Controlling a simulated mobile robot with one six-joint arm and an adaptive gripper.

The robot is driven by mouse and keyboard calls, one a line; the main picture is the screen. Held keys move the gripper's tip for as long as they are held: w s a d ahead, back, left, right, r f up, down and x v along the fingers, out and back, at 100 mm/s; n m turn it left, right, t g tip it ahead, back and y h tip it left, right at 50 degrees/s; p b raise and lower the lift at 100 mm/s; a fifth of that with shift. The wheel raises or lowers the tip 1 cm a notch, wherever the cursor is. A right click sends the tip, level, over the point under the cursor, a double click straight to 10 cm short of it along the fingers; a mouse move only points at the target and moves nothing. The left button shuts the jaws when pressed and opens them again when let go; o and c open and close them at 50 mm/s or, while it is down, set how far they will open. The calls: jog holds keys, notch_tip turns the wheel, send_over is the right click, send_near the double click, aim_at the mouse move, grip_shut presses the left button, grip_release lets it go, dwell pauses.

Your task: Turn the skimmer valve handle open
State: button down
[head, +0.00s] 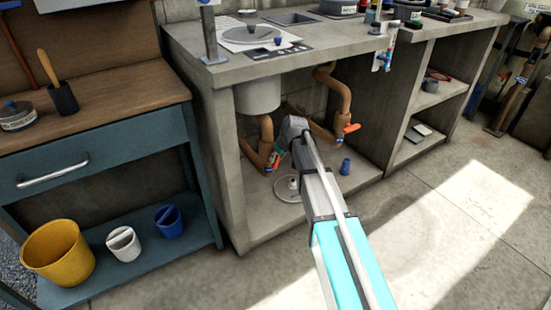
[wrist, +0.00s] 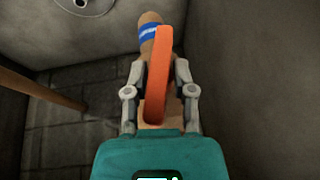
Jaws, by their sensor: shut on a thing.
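An orange valve handle (wrist: 159,78) stands upright in the wrist view, in front of a brown pipe (wrist: 151,18) with a blue band (wrist: 149,33). My gripper (wrist: 158,85) is shut on this handle, one finger on each side. In the head view the left orange handle (head: 276,158) shows at my gripper (head: 279,155), beside the left brown pipe (head: 266,140) under the counter. The contact there is small and partly hidden by my arm. A second orange handle (head: 351,128) is on the right pipe (head: 323,138), apart from my gripper. I cannot read a skimmer label.
The concrete counter (head: 225,75) overhangs the pipes, with a side wall (head: 220,165) close on the left. A round floor cover (head: 284,196) and a blue cup (head: 345,167) are below. A yellow bucket (head: 57,255) stands on the left shelf. The floor at right is clear.

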jog(key=shift+s+a, duration=0.1)
jog(key=shift+a, duration=0.05)
dwell(0.4)
jog(key=c, duration=0.6)
grip_release()
jog(key=shift+o, duration=0.7)
